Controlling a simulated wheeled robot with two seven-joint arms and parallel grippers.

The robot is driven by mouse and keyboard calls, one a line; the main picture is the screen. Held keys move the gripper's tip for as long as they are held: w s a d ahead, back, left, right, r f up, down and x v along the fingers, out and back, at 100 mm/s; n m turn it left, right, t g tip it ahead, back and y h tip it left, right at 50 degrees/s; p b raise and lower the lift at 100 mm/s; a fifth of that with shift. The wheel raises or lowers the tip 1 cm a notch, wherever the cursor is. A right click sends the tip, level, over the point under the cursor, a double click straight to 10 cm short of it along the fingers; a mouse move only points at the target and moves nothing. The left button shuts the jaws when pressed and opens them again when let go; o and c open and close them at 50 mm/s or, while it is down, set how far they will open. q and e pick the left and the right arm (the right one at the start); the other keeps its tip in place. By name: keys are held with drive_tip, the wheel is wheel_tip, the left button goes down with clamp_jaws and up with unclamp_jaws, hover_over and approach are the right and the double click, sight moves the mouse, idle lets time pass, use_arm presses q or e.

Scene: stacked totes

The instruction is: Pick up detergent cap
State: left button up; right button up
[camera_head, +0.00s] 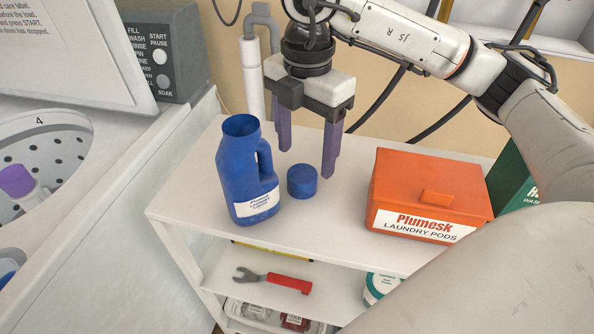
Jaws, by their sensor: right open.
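The blue detergent cap (302,181) lies on the white shelf top, just right of the blue detergent bottle. The blue detergent bottle (240,180) stands upright with its mouth uncovered. My right gripper (307,162) points downward with purple fingers spread apart and empty. Its fingertips are close to the cap, one to the upper left and one to the upper right of it in the picture. I cannot tell whether either finger touches the cap. My left gripper is not in view.
An orange laundry pods box (415,190) stands on the shelf top (330,235) to the right. A green box (512,178) is behind it. A washer (95,150) with an open tub is at left. A red-handled wrench (275,280) lies on the lower shelf.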

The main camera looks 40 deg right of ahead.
sight(303, 173)
drive_tip(key=f, duration=0.6)
drive_tip(key=shift+w+a+f, duration=0.1)
drive_tip(key=shift+w+f, duration=0.1)
drive_tip(key=shift+f, duration=0.05)
drive_tip(key=c, duration=1.1)
